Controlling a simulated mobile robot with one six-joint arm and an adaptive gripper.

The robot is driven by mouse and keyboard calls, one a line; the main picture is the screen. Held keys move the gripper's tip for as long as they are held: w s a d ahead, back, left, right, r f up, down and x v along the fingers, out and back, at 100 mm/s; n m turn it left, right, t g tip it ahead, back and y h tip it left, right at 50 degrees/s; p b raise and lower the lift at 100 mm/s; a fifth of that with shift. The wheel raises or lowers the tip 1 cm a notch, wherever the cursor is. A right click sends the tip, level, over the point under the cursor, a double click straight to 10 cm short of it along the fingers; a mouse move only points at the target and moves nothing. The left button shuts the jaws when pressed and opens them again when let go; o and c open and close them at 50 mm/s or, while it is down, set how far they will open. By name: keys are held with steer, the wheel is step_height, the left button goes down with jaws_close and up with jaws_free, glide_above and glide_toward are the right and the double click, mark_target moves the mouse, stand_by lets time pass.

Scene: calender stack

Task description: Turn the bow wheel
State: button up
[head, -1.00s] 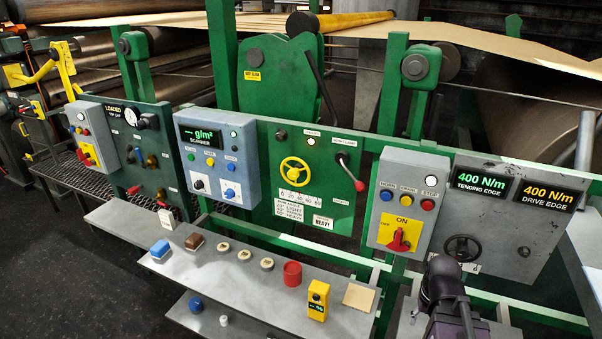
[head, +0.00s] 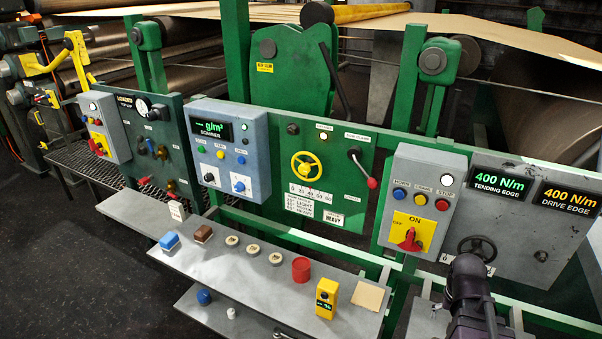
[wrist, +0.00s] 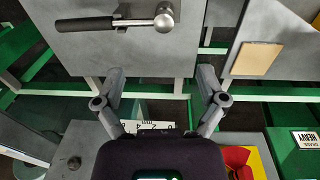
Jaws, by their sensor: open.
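A yellow spoked handwheel (head: 307,165) is on the green panel, above a white 0 to 80 scale (head: 312,194). A dark handwheel (head: 477,248) is on the grey tension panel at the right. I cannot read a label that tells which one is the bow wheel. My gripper (wrist: 162,85) is open and empty in the wrist view, its two grey fingers spread apart. A white mm scale (wrist: 150,127) shows partly behind the gripper body. Neither handwheel is clearly visible in the wrist view. My dark arm stands just below the dark handwheel in the head view.
A red-knobbed lever (head: 364,168) is right of the yellow wheel. The switch box (head: 415,200) stands between the two wheels. The front shelf (head: 262,283) holds blocks, round pieces, a red cylinder (head: 301,269) and a yellow device (head: 327,297). A metal handle (wrist: 140,20) shows in the wrist view.

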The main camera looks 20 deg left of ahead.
steer(key=w+a+r+m+t+h, duration=0.2)
steer(key=w+a+m+t+h, duration=0.2)
steer(key=w+a, duration=0.5)
steer(key=m+t+y+b, duration=0.3)
steer(key=m+t, duration=0.2)
steer(key=t, duration=0.9)
glide_toward(303, 170)
steer(key=s, duration=0.4)
steer(key=shift+s+a+r, duration=0.15)
steer(key=shift+s, duration=0.05)
steer(key=w, duration=0.9)
steer(key=w+d, duration=0.1)
steer(key=w, duration=0.3)
steer(key=shift+w+d, duration=0.1)
steer(key=shift+w, duration=0.3)
steer(key=c, duration=1.2)
